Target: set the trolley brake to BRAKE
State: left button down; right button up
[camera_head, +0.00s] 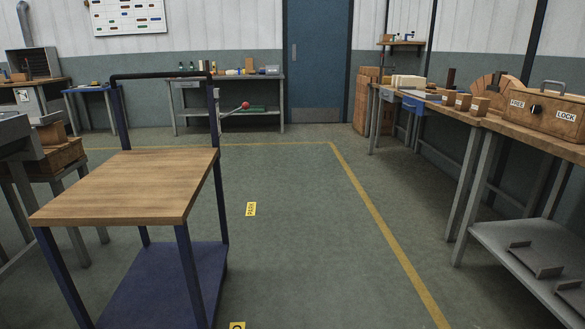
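The trolley (140,187) stands at the left, with a bare wooden top, dark blue posts, a lower blue deck and a black push handle (160,75) at its far end. A thin lever with a red knob (245,105) sticks out to the right from the trolley's far right post, tilted slightly upward. No BRAKE marking is readable on the trolley from here. Neither of my grippers is in view.
A yellow floor label reading PARK (251,209) lies right of the trolley; another yellow label (237,325) is cut off below. A right-hand bench holds a wooden box (545,111) marked FREE and LOCK, with a black knob. The middle floor is clear.

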aim_at(245, 105)
jog(key=i+z, duration=0.2)
jog(key=i, duration=0.3)
jog(key=i+j+z, duration=0.15)
jog(key=i, duration=0.3)
jog(key=i+j+z, duration=0.2)
jog(key=i, duration=0.3)
jog(key=i+j+z, duration=0.15)
jog(key=i+j, duration=0.15)
jog(key=i, duration=0.15)
